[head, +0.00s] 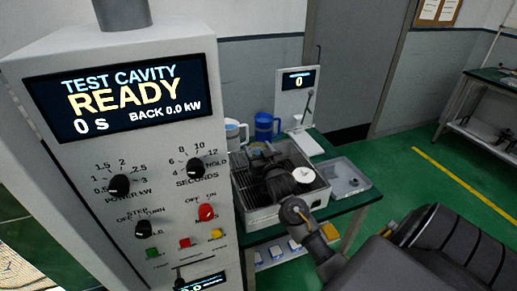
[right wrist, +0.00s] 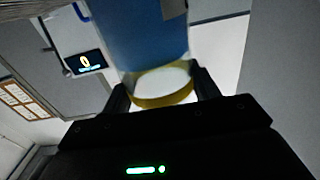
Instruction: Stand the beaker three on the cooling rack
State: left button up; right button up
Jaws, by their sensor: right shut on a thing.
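In the right wrist view, the gripper (right wrist: 162,92) is shut on a beaker (right wrist: 150,40). The beaker has a blue wall and a pale round end with a yellow band between the fingers. No number on it is readable, and the head view mostly hides it. I cannot tell whether it touches the rack. My left gripper is not in view.
A blue mug (head: 265,126) and a white mug (head: 233,136) stand behind the rack. A display stand (head: 297,95) reads 0. A grey tray (head: 346,176) lies right of the rack. The tall test cavity cabinet (head: 110,150) blocks the left side.

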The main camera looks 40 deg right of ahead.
jog(key=o, duration=1.6)
jog(key=b+v, duration=0.3)
jog(key=v, duration=0.9)
jog(key=shift+a+r, duration=0.1)
